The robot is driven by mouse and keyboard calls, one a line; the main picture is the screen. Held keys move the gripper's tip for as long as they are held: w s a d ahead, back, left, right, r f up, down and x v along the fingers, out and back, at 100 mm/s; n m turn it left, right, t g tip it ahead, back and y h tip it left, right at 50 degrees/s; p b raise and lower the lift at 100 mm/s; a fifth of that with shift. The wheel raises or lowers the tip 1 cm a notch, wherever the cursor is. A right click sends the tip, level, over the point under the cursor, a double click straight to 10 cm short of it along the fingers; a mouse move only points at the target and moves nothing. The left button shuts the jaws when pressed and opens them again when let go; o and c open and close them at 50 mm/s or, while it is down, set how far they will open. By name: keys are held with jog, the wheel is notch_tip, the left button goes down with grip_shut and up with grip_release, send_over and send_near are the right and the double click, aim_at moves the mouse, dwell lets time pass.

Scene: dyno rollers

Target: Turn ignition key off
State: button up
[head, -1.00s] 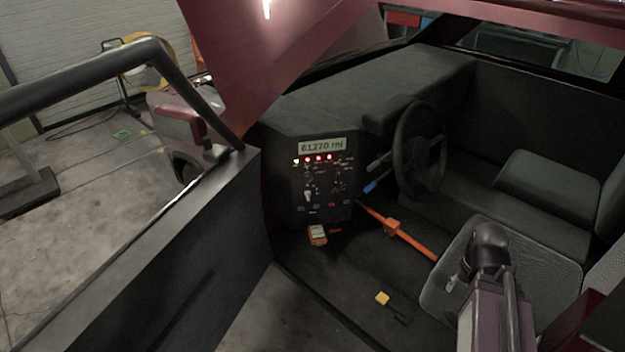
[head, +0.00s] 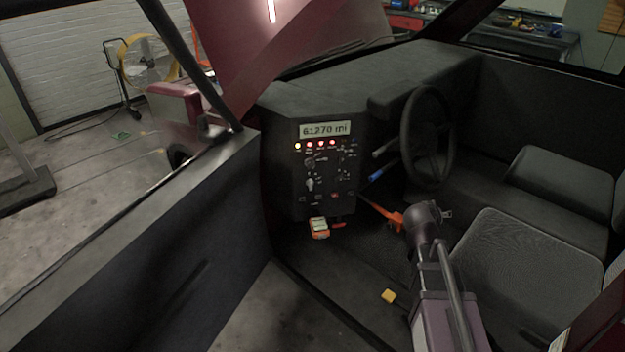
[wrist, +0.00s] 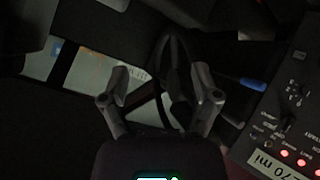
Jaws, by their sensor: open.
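A dark control panel (head: 325,180) stands left of the steering wheel in the head view. It has a lit display (head: 324,129) reading 61270 mi, a row of lit lamps, and small switches. A pale knob or key (head: 310,185) sits low on its left half; I cannot tell surely whether it is the ignition key. My gripper (head: 446,214) is open and empty, right of the panel and below the wheel. In the wrist view my gripper (wrist: 163,92) shows two spread fingers with nothing between them. The panel (wrist: 285,120) appears rotated at the right edge, apart from the fingers.
An orange bar (head: 386,216) is beside my arm. An orange device (head: 319,228) is below the panel, a yellow-ended item (head: 389,296) on the floor. Seats are right.

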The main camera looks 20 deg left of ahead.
jog(key=w+a+n+t+y+b, duration=0.2)
jog(key=w+a+n+t+b, duration=0.1)
jog(key=a, duration=0.6)
jog(key=n+t+y+b, duration=0.1)
jog(key=n+y+b, duration=0.6)
jog(key=n+y, duration=0.4)
send_near(312, 166)
jog(key=s+d+f+m, duration=0.1)
jog(key=s+d, duration=0.1)
jog(key=shift+s+a+f+y, duration=0.1)
jog(key=shift+a+f+y, duration=0.05)
jog(key=shift+y, duration=0.15)
jog(key=x, duration=1.3)
jog(key=shift+w+a, duration=0.1)
jog(key=shift+w, duration=0.3)
grip_shut()
